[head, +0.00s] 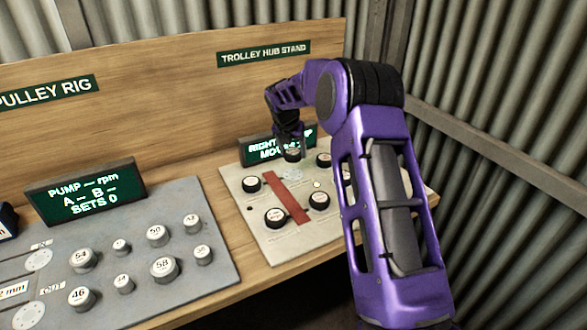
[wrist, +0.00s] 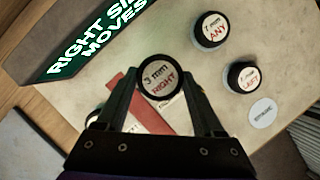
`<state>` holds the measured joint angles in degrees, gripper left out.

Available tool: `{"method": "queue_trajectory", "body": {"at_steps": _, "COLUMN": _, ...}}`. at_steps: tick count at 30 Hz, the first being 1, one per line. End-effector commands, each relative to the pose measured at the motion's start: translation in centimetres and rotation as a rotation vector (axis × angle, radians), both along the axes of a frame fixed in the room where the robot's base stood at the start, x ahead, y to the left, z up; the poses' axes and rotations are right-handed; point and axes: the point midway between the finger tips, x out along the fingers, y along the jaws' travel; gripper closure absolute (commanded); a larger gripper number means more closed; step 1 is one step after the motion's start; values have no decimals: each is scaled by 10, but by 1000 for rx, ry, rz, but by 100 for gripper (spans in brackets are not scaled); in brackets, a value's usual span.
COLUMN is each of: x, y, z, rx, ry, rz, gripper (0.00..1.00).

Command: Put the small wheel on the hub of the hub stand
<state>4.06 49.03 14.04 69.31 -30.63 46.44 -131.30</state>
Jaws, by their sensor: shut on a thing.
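My gripper (head: 290,143) is above the far part of the trolley hub stand's pale board (head: 300,241). It is shut on a small black round piece (wrist: 160,80) with a white face reading "3 mm RIGHT", which looks like a wheel. The piece sits between the fingertips; I cannot tell whether it touches the board. Other black round pieces stand on the board, one marked "ANY" (wrist: 210,28) and one marked "LEFT" (wrist: 242,77). A red strip (head: 286,197) crosses the board. I cannot tell which part is the hub.
A lit green sign (head: 258,149) stands just behind my gripper. A pale round disc (wrist: 262,112) lies on the board. At left, the pulley rig's grey panel (head: 215,275) carries several numbered grey cylinders and a display (head: 85,190). Corrugated walls close the back and right.

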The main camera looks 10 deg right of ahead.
Motion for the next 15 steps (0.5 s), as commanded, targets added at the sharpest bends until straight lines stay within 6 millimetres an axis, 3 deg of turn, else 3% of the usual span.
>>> {"method": "queue_trajectory", "body": {"at_steps": 12, "x": 0, "y": 1, "z": -56, "rx": 0, "ry": 0, "rz": 0, "gripper": 96}}
{"method": "queue_trajectory", "body": {"at_steps": 15, "x": 0, "y": 0, "z": -60, "rx": 0, "ry": -1, "rz": 0, "gripper": 96}}
